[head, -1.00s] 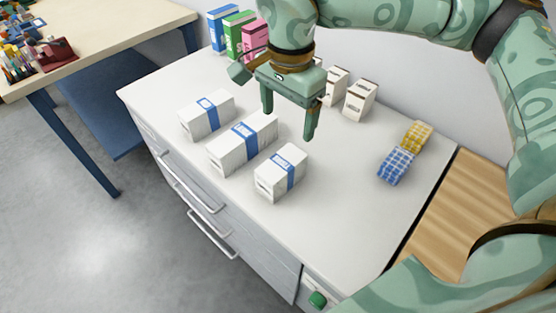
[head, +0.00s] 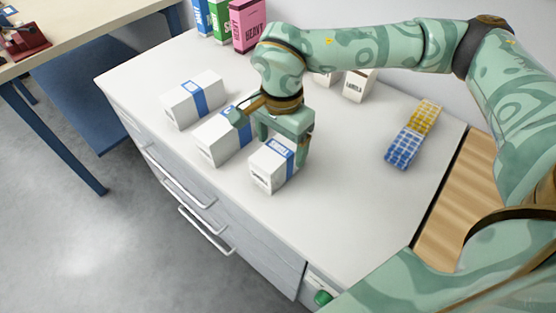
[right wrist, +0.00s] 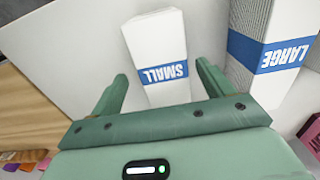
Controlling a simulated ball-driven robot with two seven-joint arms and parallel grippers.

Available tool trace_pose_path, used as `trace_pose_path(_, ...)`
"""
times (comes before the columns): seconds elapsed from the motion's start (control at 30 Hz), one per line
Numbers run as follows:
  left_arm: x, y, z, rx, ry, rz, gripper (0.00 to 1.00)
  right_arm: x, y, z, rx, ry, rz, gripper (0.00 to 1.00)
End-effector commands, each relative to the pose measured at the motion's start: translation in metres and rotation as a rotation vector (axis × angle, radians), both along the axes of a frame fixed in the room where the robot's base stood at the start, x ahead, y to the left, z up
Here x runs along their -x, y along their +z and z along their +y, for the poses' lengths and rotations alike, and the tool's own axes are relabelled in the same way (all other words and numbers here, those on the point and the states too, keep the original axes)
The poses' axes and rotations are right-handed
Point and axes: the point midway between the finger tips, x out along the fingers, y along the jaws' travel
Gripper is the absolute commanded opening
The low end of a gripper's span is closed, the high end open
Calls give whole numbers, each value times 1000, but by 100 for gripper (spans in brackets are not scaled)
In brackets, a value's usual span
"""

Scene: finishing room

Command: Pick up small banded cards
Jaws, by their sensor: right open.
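In the right wrist view the small block (right wrist: 160,45) stands between the fingertips of my right gripper (right wrist: 162,78). My right gripper (head: 284,146) is open, pointing down just above and around the block's banded part in the head view. Whether the fingers touch it I cannot tell. My left gripper is not in view.
A middle banded block (head: 212,142) stands close by, partly hidden by my wrist; its band reads LARGE in the right wrist view (right wrist: 262,45). Another banded block (head: 180,105) is farther left. Blue and yellow checked stacks (head: 403,148) stand right. The counter's front right is clear.

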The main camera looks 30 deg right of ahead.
Motion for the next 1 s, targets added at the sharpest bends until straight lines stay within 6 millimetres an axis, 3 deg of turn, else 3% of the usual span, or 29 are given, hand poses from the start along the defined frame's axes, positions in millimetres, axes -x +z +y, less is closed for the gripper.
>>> trace_pose_path(0.03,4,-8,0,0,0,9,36,-2,-15,1,0,0,7,80)
trace_pose_path(0.2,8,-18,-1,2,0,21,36,-3,-40,2,0,-1,5,80)
trace_pose_path(0.43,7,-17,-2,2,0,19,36,-3,-39,2,-1,-1,1,80)
trace_pose_path(0.63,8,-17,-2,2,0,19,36,-3,-39,2,-1,0,1,24)
trace_pose_path(1.0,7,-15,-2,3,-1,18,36,-4,-33,2,0,-1,-1,24)
